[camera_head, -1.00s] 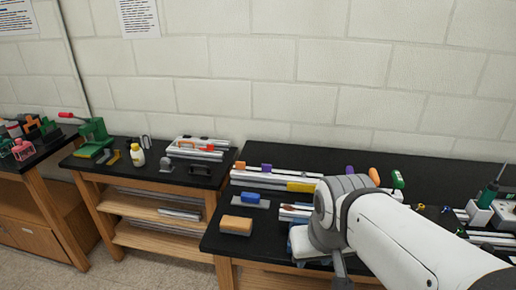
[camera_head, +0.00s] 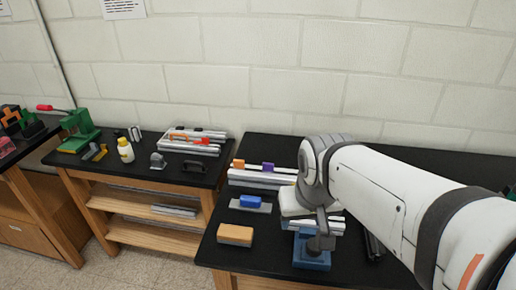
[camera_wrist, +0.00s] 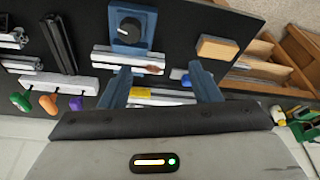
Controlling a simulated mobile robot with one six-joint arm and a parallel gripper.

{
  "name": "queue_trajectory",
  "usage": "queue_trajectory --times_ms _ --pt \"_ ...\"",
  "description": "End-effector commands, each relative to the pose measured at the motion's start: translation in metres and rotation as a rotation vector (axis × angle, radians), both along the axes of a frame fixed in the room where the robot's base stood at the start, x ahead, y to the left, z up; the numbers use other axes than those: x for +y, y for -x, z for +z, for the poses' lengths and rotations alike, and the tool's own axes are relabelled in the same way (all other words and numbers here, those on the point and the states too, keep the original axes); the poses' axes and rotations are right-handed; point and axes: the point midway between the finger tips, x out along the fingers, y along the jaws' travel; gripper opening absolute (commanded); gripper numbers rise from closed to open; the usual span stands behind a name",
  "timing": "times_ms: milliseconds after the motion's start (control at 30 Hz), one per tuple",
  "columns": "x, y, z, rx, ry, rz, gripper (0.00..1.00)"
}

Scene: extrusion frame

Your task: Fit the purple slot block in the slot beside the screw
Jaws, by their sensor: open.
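The small purple slot block (camera_head: 268,167) sits on the pale extrusion rails (camera_head: 255,178) at the back left of the black bench, right of a similar orange block (camera_head: 239,163). I cannot make out the screw or whether the purple block is seated in a slot. Rails and a yellow piece (camera_wrist: 140,92) show below and between the fingers. I cannot pick out the purple block in the wrist view.
A blue block on a grey plate (camera_head: 250,203), an orange-topped block (camera_head: 235,234) and a blue fixture with a dark knob (camera_head: 312,255) lie nearer the front edge. Green, orange and purple handles (camera_wrist: 76,103) stand in a rack. A side bench (camera_head: 140,170) stands left.

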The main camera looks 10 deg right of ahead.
Motion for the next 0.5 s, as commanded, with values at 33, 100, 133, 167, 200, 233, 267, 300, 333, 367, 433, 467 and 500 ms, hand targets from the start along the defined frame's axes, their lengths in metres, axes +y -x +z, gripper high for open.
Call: queue_trajectory --times_ms 33,100,133,167,200,233,267,300,333,367,433,467,500 --pt "0.002 -0.018 0.002 0.000 0.004 -0.007 0.61" --pt "0.002 -0.047 0.004 -0.004 0.008 -0.034 0.62" --pt "0.001 -0.062 0.005 -0.008 0.010 -0.048 0.62" --pt "0.001 -0.076 0.005 -0.012 0.012 -0.061 0.62" --pt "0.001 -0.096 0.004 -0.016 0.014 -0.079 0.62" --pt "0.001 -0.111 0.003 -0.021 0.015 -0.092 0.62" --pt "0.001 -0.126 0.002 -0.026 0.016 -0.106 0.62" --pt "0.001 -0.145 -0.002 -0.031 0.018 -0.123 0.62" --pt "0.002 -0.160 -0.004 -0.036 0.018 -0.134 0.62" --pt "0.002 -0.175 -0.008 -0.041 0.020 -0.148 0.62" --pt "0.003 -0.208 -0.018 -0.052 0.020 -0.176 0.62" --pt "0.004 -0.222 -0.022 -0.058 0.020 -0.188 0.62" --pt "0.005 -0.239 -0.029 -0.064 0.019 -0.203 0.62"
